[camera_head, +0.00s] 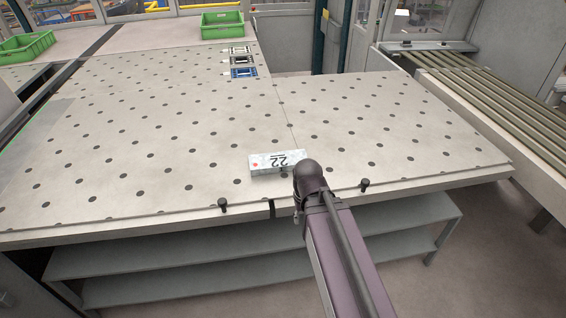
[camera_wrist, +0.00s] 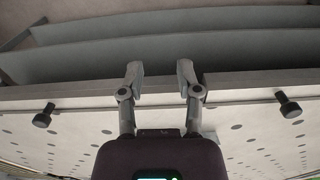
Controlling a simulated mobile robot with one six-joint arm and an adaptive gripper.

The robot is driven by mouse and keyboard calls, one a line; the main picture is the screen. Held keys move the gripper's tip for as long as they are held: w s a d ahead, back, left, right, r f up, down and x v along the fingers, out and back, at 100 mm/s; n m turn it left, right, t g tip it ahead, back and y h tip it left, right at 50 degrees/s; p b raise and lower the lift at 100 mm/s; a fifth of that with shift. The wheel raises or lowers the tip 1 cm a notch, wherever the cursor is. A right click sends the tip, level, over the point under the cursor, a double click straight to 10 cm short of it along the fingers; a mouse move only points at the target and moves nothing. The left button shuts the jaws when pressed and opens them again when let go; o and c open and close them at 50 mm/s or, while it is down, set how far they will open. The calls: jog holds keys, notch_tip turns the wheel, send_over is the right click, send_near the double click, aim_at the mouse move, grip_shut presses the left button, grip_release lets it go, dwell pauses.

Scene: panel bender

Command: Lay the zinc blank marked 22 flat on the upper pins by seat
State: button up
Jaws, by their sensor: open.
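The zinc blank marked 22 (camera_head: 268,162) is a pale grey plate with a red dot at its left end. In the head view it shows near the front edge of the perforated table, with its number upside down. My arm's dark end joint overlaps its right end, and I cannot tell whether it lies flat. Two black pins stand along the front edge, a left one (camera_head: 223,203) and a right one (camera_head: 364,184). In the wrist view my gripper (camera_wrist: 160,72) is open, its fingers over the table's edge between a pin (camera_wrist: 43,117) and another pin (camera_wrist: 288,105). No blank shows between the fingers.
The perforated table (camera_head: 130,160) is mostly clear. Small blue, black and white pieces (camera_head: 243,73) lie at its back, near a green crate (camera_head: 222,25). Grey shelves (camera_head: 170,262) sit below the front edge. A roller conveyor (camera_head: 500,90) stands at right.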

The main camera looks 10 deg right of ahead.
jog(key=w+a+r+m+t+p, duration=0.1)
jog(key=w+r+m+p, duration=0.2)
jog(key=w+m, duration=0.6)
jog(key=w+r+m+t+p, duration=0.2)
jog(key=w+r+m+p, duration=0.2)
jog(key=w+m, duration=0.4)
jog(key=w+r, duration=0.1)
jog(key=w, duration=0.6)
jog(key=shift+w+a+r+m+p, duration=0.25)
jog(key=shift+w+a+m+p, duration=0.05)
jog(key=shift+w+a+m, duration=0.1)
jog(key=shift+f, duration=0.2)
jog(key=b, duration=0.8)
send_over(282, 168)
jog(key=s, duration=0.2)
jog(key=x, duration=0.2)
jog(key=s+x, duration=0.1)
jog(key=x, duration=0.4)
jog(key=shift+s+a+f, duration=0.1)
jog(key=shift+s+f, duration=0.15)
jog(key=shift+w+f, duration=0.1)
jog(key=shift+f, duration=0.2)
jog(key=shift+b+x, duration=2.6)
jog(key=shift+x, duration=0.05)
jog(key=shift+w+r, duration=0.1)
